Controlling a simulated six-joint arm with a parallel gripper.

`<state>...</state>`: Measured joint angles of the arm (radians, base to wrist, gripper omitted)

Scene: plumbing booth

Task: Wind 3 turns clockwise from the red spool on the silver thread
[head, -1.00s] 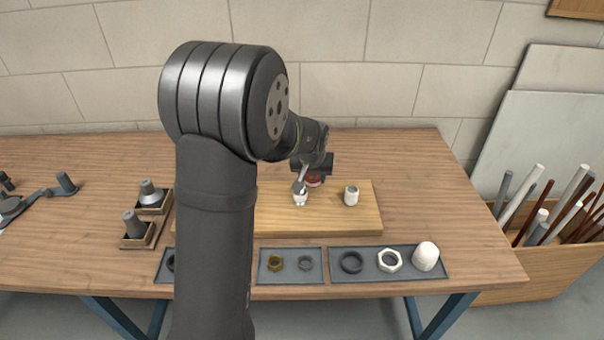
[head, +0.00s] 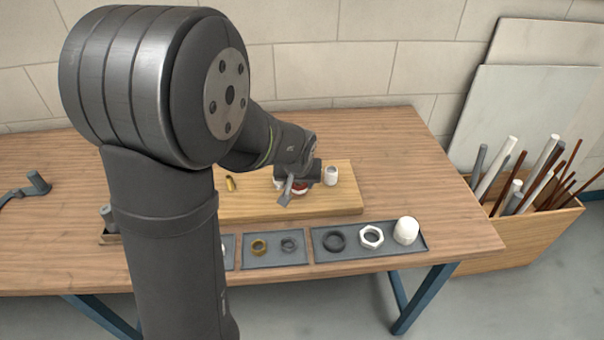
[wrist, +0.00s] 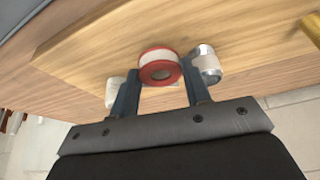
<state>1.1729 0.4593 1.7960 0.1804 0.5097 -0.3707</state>
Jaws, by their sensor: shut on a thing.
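The red spool (wrist: 158,67) with a white middle sits between the two fingers of my gripper (wrist: 160,78), which is shut on it. In the head view my gripper (head: 294,188) partly covers the red spool (head: 302,188), low over the wooden board. The silver thread (wrist: 207,62) belongs to a small upright fitting beside the right finger in the wrist view. In the head view only a bit of that fitting shows, left of the spool and behind my gripper. I cannot make out any tape between spool and thread.
A white fitting (head: 331,175) stands right of the spool on the board (head: 345,204); a brass fitting (head: 230,184) stands to the left. Trays with rings and nuts (head: 371,237) line the front. The right of the bench is clear.

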